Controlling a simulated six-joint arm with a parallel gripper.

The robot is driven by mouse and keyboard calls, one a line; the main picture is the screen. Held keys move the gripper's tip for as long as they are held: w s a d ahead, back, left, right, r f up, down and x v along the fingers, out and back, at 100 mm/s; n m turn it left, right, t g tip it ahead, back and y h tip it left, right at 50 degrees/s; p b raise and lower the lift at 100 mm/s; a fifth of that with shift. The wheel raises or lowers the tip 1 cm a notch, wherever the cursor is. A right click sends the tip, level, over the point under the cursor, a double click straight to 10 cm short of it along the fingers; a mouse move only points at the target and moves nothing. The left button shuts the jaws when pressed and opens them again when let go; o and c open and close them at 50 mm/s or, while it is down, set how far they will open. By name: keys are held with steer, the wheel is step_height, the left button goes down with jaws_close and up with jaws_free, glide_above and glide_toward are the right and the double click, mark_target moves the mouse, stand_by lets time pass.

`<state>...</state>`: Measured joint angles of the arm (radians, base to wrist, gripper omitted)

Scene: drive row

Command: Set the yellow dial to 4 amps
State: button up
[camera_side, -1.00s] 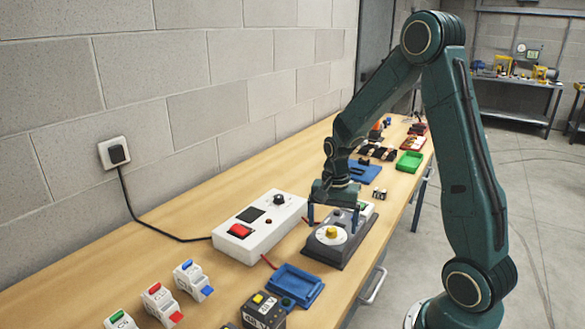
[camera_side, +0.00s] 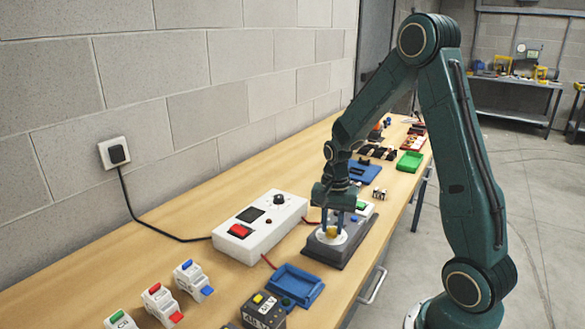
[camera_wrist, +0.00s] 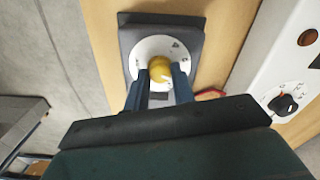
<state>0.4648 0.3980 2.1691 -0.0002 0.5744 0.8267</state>
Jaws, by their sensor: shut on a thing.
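The yellow dial (camera_side: 332,232) sits on a round white scale plate (camera_side: 318,238) on a dark grey box (camera_side: 325,253) on the bench. In the wrist view the yellow dial (camera_wrist: 161,69) shows between the blue fingers of my gripper (camera_wrist: 160,76), with marks around it on the white scale (camera_wrist: 147,48). The marks are too small to read, and the dial's pointer cannot be made out. My gripper (camera_side: 332,226) points down at the dial from above and is shut on it. The fingers hide part of the dial and scale.
A white power box (camera_side: 262,228) with a red switch and black knob stands left of the dial box. A blue tray (camera_side: 292,287) and several small breakers lie toward the front. More parts and a green tray (camera_side: 410,162) lie farther back.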

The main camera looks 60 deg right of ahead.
mark_target(332, 229)
steer(key=n, duration=0.3)
steer(key=shift+n, duration=0.3)
steer(key=n, duration=1.2)
steer(key=o, duration=1.7)
steer(key=shift+o, duration=0.2)
steer(key=shift+r, duration=0.15)
steer(key=shift+r, duration=3.35)
